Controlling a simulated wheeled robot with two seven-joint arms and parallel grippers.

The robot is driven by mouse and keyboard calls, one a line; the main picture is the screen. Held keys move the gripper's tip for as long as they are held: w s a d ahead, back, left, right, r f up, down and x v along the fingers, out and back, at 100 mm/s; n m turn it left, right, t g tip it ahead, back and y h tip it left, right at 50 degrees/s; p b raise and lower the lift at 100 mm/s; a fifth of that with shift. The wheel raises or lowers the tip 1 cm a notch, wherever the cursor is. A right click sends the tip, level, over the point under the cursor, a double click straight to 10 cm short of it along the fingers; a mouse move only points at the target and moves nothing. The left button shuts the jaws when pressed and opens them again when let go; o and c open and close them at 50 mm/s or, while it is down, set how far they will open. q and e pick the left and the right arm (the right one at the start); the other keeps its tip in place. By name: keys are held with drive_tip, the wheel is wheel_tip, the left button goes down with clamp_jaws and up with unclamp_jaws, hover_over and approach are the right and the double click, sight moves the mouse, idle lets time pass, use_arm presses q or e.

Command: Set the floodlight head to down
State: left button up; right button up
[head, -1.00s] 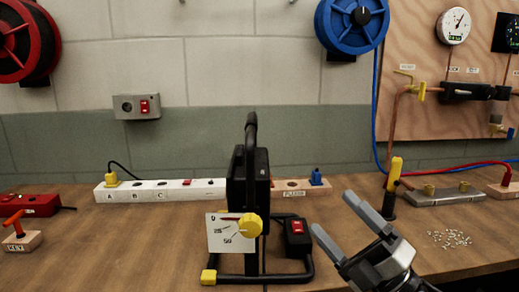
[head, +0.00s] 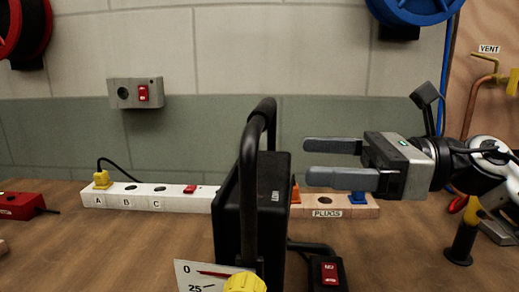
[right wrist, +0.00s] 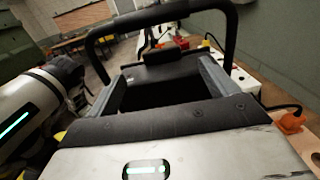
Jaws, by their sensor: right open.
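The black floodlight head (head: 235,215) stands upright in its stand in the head view, seen nearly edge-on. A black handle bar (head: 258,125) rises over it. In front is a white scale plate (head: 190,280) marked 0 and 25, with a red pointer near 0 and a yellow knob (head: 245,284) cut by the frame's bottom edge. My right gripper (head: 306,159) is open and points left, with its fingertips just right of the head's upper part. In the right wrist view the dark head (right wrist: 160,92) shows between the fingers; contact cannot be told. My left gripper is not in view.
A white power strip (head: 145,203) and a wooden plug board (head: 340,213) lie behind the floodlight. A black box with a red switch (head: 329,275) is at its right. A grey wall socket box (head: 135,93) is behind.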

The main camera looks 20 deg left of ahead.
sight(259, 172)
drive_tip(key=a, duration=0.2)
drive_tip(key=s+a, duration=0.1)
drive_tip(key=a, duration=0.2)
drive_tip(key=a+p, duration=0.1)
drive_tip(key=a, duration=0.2)
drive_tip(key=shift+s+a, duration=0.25)
drive_tip(key=c, duration=1.4)
